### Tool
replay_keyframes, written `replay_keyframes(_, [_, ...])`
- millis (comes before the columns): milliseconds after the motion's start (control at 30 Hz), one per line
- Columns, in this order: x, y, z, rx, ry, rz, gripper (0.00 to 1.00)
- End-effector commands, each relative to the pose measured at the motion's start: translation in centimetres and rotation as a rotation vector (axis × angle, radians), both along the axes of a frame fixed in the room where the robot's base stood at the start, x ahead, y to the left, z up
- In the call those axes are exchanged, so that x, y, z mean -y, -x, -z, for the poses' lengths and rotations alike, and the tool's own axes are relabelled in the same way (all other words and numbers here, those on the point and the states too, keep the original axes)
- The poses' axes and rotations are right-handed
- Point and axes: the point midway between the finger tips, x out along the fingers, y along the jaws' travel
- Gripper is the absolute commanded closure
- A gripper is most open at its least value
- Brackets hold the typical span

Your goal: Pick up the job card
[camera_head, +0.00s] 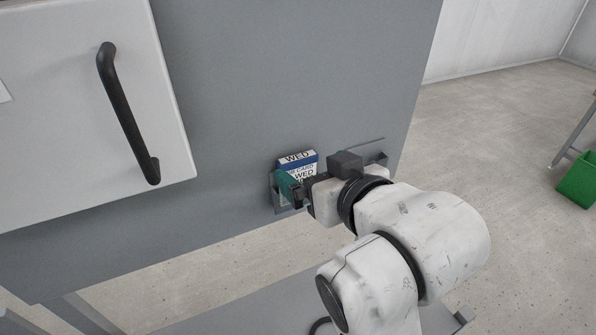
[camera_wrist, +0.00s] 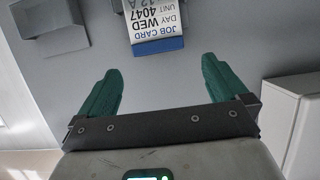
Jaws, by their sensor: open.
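The job card (camera_head: 297,157) is white with a blue band and printed "WED". It stands upright in a grey holder (camera_head: 276,196) on the grey panel. Nothing is between the fingers. In the head view my gripper (camera_head: 290,184) is in front of the holder and hides part of the card.
A second grey holder (camera_head: 378,158) is to the right on the panel, partly hidden by my arm. A white door with a black handle (camera_head: 128,113) is at the upper left. A green bin (camera_head: 578,180) stands far right. Open floor lies beyond the panel's right edge.

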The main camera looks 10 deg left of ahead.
Motion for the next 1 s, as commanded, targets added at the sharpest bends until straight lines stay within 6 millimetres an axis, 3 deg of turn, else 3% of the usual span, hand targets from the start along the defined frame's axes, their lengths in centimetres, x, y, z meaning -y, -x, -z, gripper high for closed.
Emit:
replay_keyframes(500, [-2.5,-4.3,1.9,-0.002,0.002,0.001,0.0])
replay_keyframes(800, [-2.7,-4.7,2.2,0.0,0.0,0.001,0.0])
replay_keyframes(1000, [-2.7,-4.7,2.2,-0.001,0.001,0.001,0.18])
